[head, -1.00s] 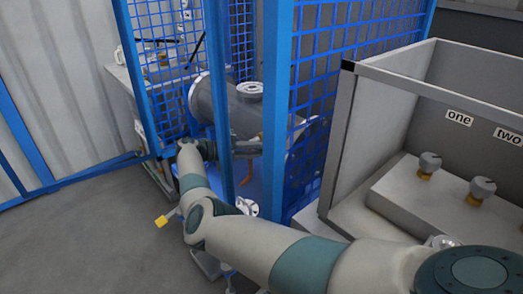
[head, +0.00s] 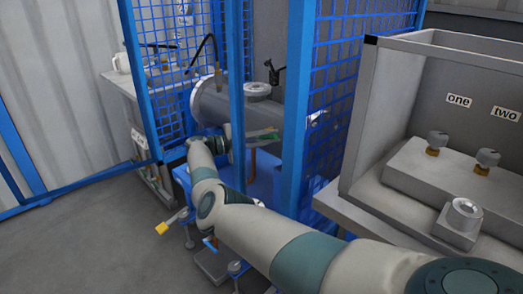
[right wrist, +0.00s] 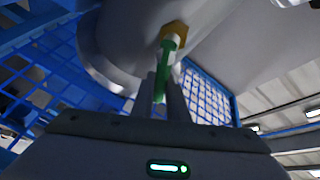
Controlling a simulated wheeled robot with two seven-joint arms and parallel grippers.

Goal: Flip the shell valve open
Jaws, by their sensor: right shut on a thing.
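The flanged shell (head: 213,103) is a grey horizontal cylinder behind the blue mesh frame in the head view. Its large grey underside (right wrist: 230,40) fills the top of the right wrist view. The valve there has a brass hex fitting (right wrist: 174,32) and a green handle (right wrist: 166,68) hanging down from it. My right gripper (right wrist: 165,97) is shut on the green handle, with its fingers on either side. In the head view my right gripper (head: 252,139) is beside the shell, partly hidden by a blue post. My left gripper is not in view.
Blue posts (head: 298,110) and mesh panels (head: 335,60) stand close around my right arm. A grey open box (head: 350,130) with labels "one" and "two" stands at the right. A yellow-ended lever (head: 162,228) is low at the left. Grey floor (head: 80,240) is clear at the left.

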